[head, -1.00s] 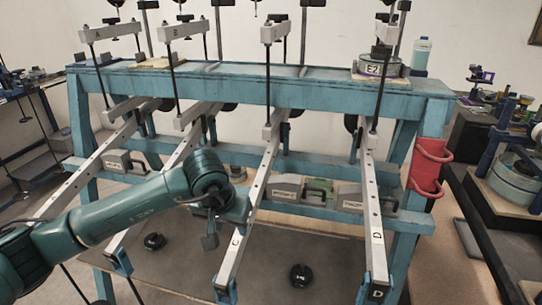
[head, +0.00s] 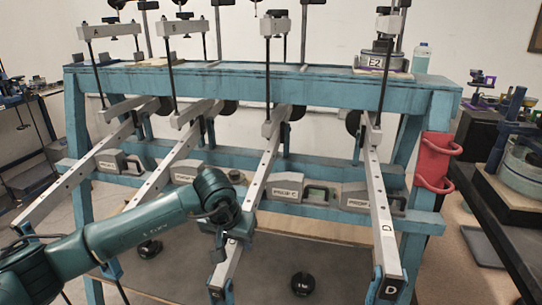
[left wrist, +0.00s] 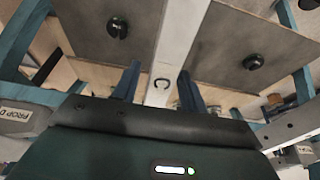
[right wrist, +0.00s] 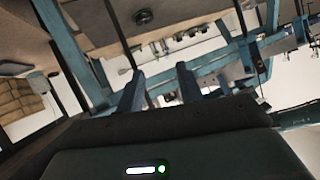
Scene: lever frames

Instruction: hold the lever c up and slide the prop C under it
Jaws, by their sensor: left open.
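Lever c (head: 262,180) is a long grey bar sloping down from the blue frame towards me. My left gripper (head: 222,243) is open at its lower part. In the left wrist view the lever (left wrist: 163,62), marked C, runs between the two open fingers (left wrist: 158,88); I cannot tell whether they touch it. Prop C (head: 284,187) is a grey labelled block on the frame's lower shelf, right of the lever and apart from it. My right gripper (right wrist: 160,88) shows only in its own wrist view, open with nothing between the fingers.
Lever D (head: 380,205) slopes down on the right, with prop D (head: 357,197) beside it. Levers A (head: 75,180) and B (head: 160,172) are on the left. A black round weight (head: 303,284) is low between levers c and D. A red bin (head: 435,160) hangs at the frame's right end.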

